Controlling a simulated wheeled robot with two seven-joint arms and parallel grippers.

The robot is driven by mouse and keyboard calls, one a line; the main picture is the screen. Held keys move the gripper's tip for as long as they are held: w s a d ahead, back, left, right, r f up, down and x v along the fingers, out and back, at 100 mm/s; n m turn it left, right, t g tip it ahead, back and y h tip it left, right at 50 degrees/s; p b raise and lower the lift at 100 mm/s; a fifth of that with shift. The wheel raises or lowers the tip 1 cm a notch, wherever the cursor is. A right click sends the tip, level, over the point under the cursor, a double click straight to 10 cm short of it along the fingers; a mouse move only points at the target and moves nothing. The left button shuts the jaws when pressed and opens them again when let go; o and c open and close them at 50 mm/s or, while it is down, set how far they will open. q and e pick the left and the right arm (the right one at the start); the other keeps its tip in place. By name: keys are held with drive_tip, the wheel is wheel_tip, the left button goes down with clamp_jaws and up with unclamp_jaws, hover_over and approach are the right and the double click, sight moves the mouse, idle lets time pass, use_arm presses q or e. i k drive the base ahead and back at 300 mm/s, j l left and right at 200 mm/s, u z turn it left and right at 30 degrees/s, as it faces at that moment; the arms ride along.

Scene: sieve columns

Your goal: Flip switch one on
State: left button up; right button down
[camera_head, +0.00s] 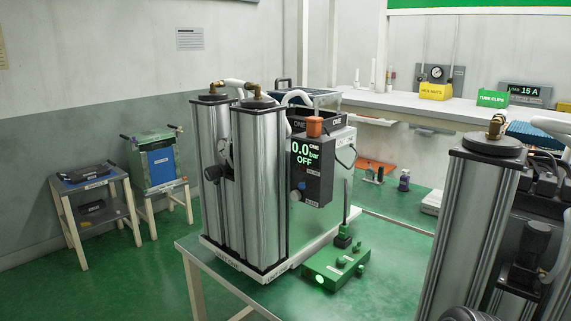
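The unit labelled ONE stands on a table in the middle, with two tall silver columns (259,190) at its left front. Its dark control box (313,168) has a display (305,153) reading 0.0 bar and OFF. An orange block (315,126) sits on top of the box, by a ONE label. A small round knob (298,194) is low on the box. I cannot tell for sure which part is switch one. Neither of my grippers is in view.
A green box (328,268) with a lit lamp sits on the table's front right. A second silver column unit (473,220) stands close at the right. Two small stands (93,212) are at the left. A white bench (400,104) runs along the back.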

sight(302, 187)
drive_tip(key=i+j, duration=0.2)
drive_tip(key=j, duration=0.15)
drive_tip(key=i+j+z, duration=0.15)
drive_tip(key=i+j, duration=0.25)
drive_tip(key=j, duration=0.3)
drive_tip(key=i+j+z, duration=0.15)
drive_tip(key=j, duration=0.2)
drive_tip(key=i, duration=0.05)
